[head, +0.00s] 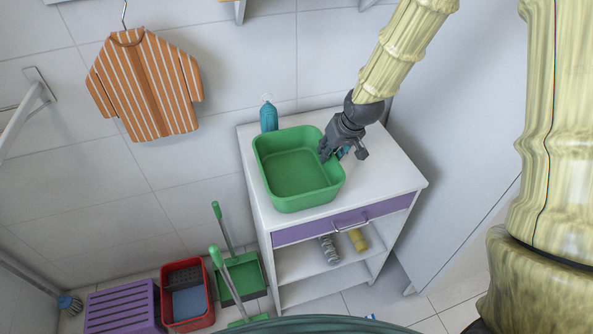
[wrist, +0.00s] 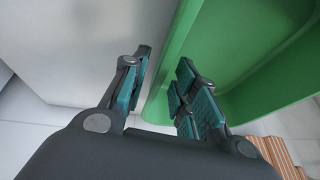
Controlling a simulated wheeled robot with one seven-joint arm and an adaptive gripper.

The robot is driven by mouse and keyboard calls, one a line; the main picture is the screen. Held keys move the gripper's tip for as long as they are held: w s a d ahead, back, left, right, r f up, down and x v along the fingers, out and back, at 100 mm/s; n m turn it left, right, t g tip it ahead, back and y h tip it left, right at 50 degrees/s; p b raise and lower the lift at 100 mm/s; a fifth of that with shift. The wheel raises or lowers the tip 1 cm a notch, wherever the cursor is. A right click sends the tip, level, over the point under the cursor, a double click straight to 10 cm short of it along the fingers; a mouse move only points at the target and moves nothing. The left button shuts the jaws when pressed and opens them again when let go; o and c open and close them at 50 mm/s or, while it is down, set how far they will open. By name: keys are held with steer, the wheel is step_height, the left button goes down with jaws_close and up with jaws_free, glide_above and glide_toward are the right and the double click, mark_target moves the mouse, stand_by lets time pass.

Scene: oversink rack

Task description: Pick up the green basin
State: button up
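The green basin (head: 290,175) stands upright on the white top of a small cabinet, and it looks empty inside. My gripper (head: 333,154) is at the basin's right wall, pointing down. In the wrist view, the basin (wrist: 245,60) fills the right side. There my gripper (wrist: 164,62) is open, with its teal-padded fingers apart. One finger is over the basin's inside and the other is outside it, with the green wall between them. A gap shows between the outer finger and the wall. Whether the inner finger touches the wall cannot be told.
The white cabinet top (head: 378,182) is clear right of the basin. A teal bottle (head: 269,117) stands behind the basin by the tiled wall. A purple drawer (head: 340,220) is below. A red bin (head: 188,293), purple crate (head: 122,307) and green dustpan (head: 240,280) stand at lower left.

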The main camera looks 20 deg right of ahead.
steer(key=shift+x, duration=1.3)
jaws_close()
